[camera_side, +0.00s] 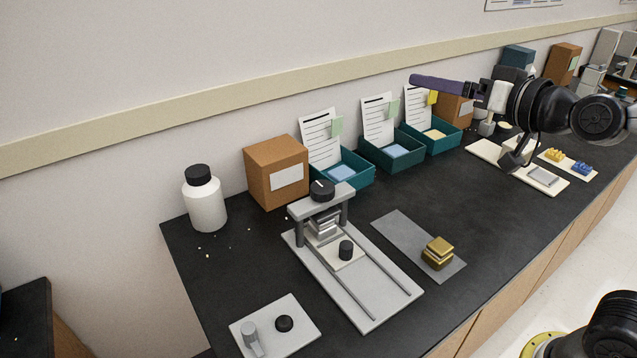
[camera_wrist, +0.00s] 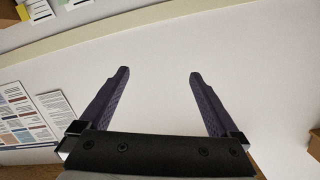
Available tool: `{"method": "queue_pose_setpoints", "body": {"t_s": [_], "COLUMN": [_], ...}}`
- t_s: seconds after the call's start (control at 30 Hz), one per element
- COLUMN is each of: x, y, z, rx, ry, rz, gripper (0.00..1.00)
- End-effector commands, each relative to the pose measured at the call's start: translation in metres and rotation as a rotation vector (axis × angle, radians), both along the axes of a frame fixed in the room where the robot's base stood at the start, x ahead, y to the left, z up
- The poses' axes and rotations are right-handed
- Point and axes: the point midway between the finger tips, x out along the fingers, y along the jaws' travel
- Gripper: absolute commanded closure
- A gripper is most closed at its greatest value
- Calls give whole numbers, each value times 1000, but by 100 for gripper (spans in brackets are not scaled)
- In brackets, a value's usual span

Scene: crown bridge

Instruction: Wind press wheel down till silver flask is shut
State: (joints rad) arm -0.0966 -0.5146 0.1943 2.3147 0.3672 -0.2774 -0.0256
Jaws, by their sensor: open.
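The press (camera_side: 325,207) is a grey frame on a base plate with two rails, left of centre on the bench. Its black wheel (camera_side: 322,190) sits on top and bears a pale mark. The silver flask (camera_side: 323,229) is a stepped block under the crossbar, on a pale sliding plate (camera_side: 347,258) with a black knob (camera_side: 346,250). Whether the flask halves meet is too small to tell. My gripper (camera_side: 412,80) is high at the back right, far from the wheel, pointing left. In the wrist view its purple fingers (camera_wrist: 159,73) are wide apart and empty, facing the wall.
A gold flask (camera_side: 438,252) sits on a grey mat (camera_side: 398,236) right of the press. A white bottle (camera_side: 205,203), brown box (camera_side: 277,172) and teal bins (camera_side: 392,155) line the wall. A white plate (camera_side: 275,335) with small parts lies in front.

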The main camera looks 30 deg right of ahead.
Motion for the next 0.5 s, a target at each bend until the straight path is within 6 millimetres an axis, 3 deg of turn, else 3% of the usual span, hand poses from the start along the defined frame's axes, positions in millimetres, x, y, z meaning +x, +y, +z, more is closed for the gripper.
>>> {"method": "queue_pose_setpoints", "body": {"t_s": [0.1,0.27,0.37,0.5], "x": [38,79,97,109], "y": [1,4,10,31], "z": [-4,-25,-51,-107], "rx": [38,53,30,-56], "ry": [-88,-188,-233,-270], "rz": [-66,-179,-252,-330], "gripper": [3,3,3,3]}}
